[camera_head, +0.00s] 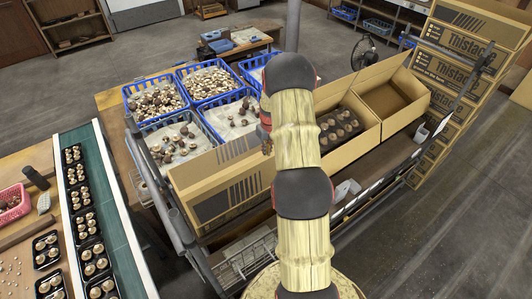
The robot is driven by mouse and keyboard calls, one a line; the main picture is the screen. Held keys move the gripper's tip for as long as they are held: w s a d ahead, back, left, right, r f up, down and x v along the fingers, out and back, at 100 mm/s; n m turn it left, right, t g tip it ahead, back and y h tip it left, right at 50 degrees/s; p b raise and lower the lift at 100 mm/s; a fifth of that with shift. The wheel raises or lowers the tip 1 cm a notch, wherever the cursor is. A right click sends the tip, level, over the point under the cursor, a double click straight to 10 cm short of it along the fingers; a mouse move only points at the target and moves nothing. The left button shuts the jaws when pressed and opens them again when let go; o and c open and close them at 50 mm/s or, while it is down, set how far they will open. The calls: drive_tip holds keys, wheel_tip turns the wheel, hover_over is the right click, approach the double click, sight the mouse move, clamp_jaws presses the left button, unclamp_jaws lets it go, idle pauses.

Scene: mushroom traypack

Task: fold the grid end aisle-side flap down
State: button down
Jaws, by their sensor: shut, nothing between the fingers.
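An open cardboard carton (353,146) stands on the packing stand, behind my arm. A black tray of brown mushrooms (339,138) shows inside it. A broad cardboard panel with dark stripes (205,207) stands out on the left, toward the metal grid (247,262); my arm covers its right part. I cannot tell which panel is the aisle-side flap. My gripper (266,146) is small in view, just left of my arm above the striped cardboard. It is shut and empty; my arm partly hides it, and I cannot tell whether it touches the cardboard.
A second open carton (410,112) stands right of the first. Tall printed cartons (455,75) are stacked at the right. Blue crates of mushrooms (207,66) stand behind left. A green conveyor (105,205) with trays runs at left. The floor at right is clear.

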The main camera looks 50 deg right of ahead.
drive_tip(key=shift+w+d+f+g+y+b, duration=0.2)
drive_tip(key=shift+w+f+g+b, duration=0.6)
drive_tip(key=shift+w+f, duration=0.05)
drive_tip(key=shift+w+d+f+g+y+b, duration=0.2)
drive_tip(key=shift+w+f+g+b, duration=0.55)
drive_tip(key=shift+w+f+g, duration=0.1)
drive_tip(key=shift+r, duration=0.15)
